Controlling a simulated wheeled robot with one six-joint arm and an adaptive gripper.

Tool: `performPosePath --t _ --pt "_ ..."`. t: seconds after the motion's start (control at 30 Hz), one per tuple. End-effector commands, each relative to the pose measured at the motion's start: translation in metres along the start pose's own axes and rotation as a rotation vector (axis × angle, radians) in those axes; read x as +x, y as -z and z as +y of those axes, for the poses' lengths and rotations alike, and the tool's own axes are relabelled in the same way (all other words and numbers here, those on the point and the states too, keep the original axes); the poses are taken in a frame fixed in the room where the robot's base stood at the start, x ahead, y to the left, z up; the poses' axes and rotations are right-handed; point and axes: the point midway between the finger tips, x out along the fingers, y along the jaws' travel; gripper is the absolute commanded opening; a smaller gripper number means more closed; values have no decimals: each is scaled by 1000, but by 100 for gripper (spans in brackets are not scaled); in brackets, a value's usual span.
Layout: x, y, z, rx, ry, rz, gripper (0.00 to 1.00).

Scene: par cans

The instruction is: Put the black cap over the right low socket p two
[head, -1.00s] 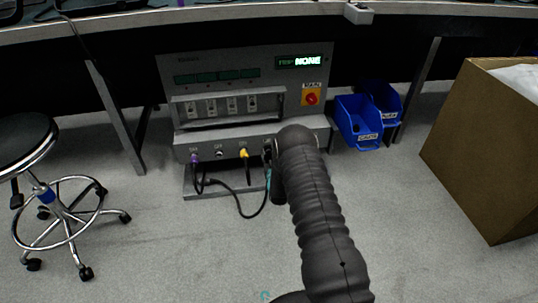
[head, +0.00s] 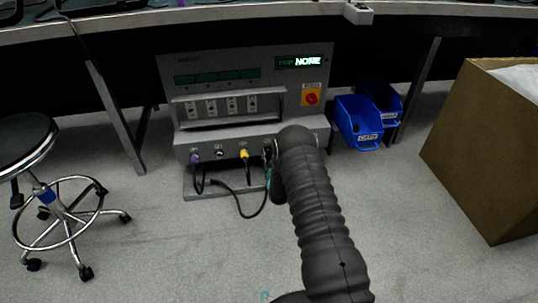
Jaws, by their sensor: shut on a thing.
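My gripper (head: 270,161) is at the right part of the grey power unit's (head: 222,130) low front ledge, mostly hidden behind my dark ribbed arm. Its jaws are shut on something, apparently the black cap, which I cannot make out. The ledge bears a row of sockets. A purple plug (head: 195,158) is at the left, a small socket (head: 219,153) has no cable, and a yellow plug (head: 244,154) is further right. The right end of the row is partly covered by my arm, so I cannot make out socket p two.
A black cable (head: 242,215) loops in front of the unit's base. Two blue bins (head: 358,141) stand right of the unit under the bench (head: 230,20). A cardboard box (head: 470,150) is at the right, a wheeled stool (head: 45,190) at the left.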

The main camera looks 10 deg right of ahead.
Motion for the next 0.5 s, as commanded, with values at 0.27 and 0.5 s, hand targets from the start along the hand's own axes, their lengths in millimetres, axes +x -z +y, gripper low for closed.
performPosePath --t 0.27,0.5 --pt "4 0 0 0 0 0 21" --pt "7 0 0 0 0 0 21"
